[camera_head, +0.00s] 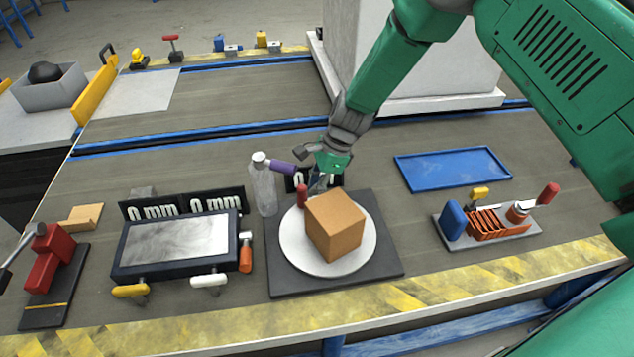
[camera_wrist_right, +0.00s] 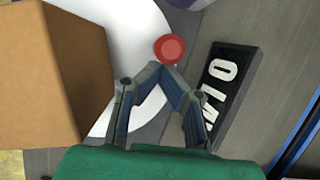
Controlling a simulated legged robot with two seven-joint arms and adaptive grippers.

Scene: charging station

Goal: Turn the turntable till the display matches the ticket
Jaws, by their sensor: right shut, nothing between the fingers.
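The turntable is a white disc (camera_head: 295,262) on a dark square base (camera_head: 385,262). A brown box (camera_head: 336,225) sits on it, and a red upright knob (camera_head: 302,197) stands near its back-left rim. The knob shows from above in the right wrist view (camera_wrist_right: 169,49). My right gripper (camera_head: 318,186) is shut and empty, its tips (camera_wrist_right: 166,68) right beside the knob; I cannot tell whether they touch. A black display (camera_head: 291,183) behind the turntable is partly hidden by the gripper; in the wrist view the display (camera_wrist_right: 226,85) shows a 0 and cut-off letters. I cannot make out a ticket. My left gripper is out of view.
Left of the turntable are a clear bottle (camera_head: 263,190), a grey-screened device (camera_head: 175,245) with two "0 mm" displays (camera_head: 217,201), and a red-handled clamp (camera_head: 48,260). To the right are a blue tray (camera_head: 452,168) and a tool rack (camera_head: 490,232). The striped front edge is clear.

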